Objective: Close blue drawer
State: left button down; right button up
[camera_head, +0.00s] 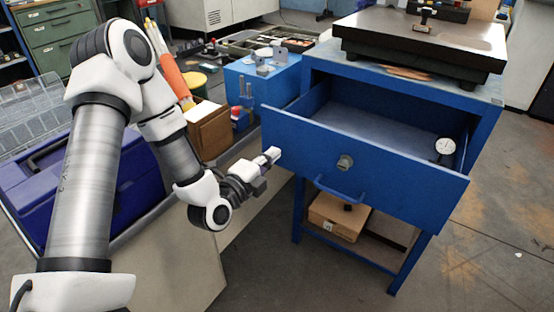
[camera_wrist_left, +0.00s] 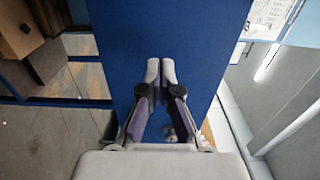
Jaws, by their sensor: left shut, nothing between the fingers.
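The blue drawer (camera_head: 365,160) is pulled out of the blue stand (camera_head: 477,130) in the head view. Its front has a blue bar handle (camera_head: 340,190) and a round lock. A small round dial gauge (camera_head: 445,147) lies inside at the right. My left gripper (camera_head: 272,154) is shut and empty, close to the left end of the drawer front. In the left wrist view my left gripper (camera_wrist_left: 160,68) points at a blue panel (camera_wrist_left: 165,30); I cannot tell whether the fingertips touch it. My right gripper is not in view.
A dark surface plate (camera_head: 420,40) sits on top of the stand. A cardboard box (camera_head: 338,217) is on its lower shelf. A workbench to the left carries a blue box (camera_head: 262,82), another cardboard box (camera_head: 210,130) and a purple-blue case (camera_head: 40,178). The floor at the right is clear.

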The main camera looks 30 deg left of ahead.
pick_arm(q)
jog(key=shift+w, duration=1.25)
jog(key=shift+w, duration=0.1)
